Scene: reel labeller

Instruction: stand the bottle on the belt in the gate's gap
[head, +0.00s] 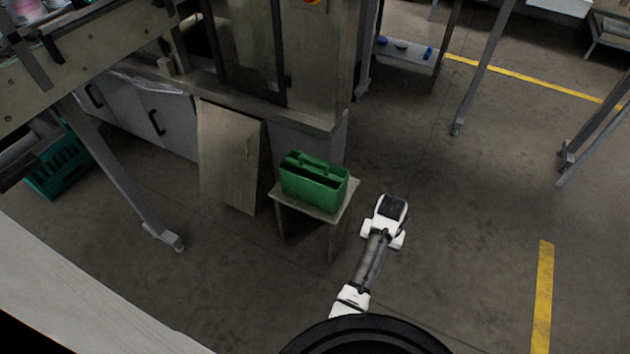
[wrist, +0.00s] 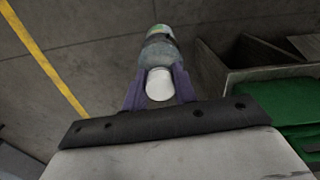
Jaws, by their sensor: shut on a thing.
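In the wrist view my gripper (wrist: 160,80) is shut on the bottle (wrist: 161,46), with a purple finger on each side of it. The bottle has a white round end (wrist: 159,85) towards the camera and a greenish far end, over bare floor. In the head view my arm reaches out to the right of a small stool; my fingers and the bottle cannot be made out there. A metal-sided conveyor (head: 95,55) crosses the upper left corner of the head view. I cannot make out the gate or its gap.
A green tote (head: 314,182) stands on the small stool (head: 335,208) beside my arm; it also shows at the right of the wrist view (wrist: 283,103). A leaning board (head: 228,158), a teal crate (head: 62,170) and metal legs stand left.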

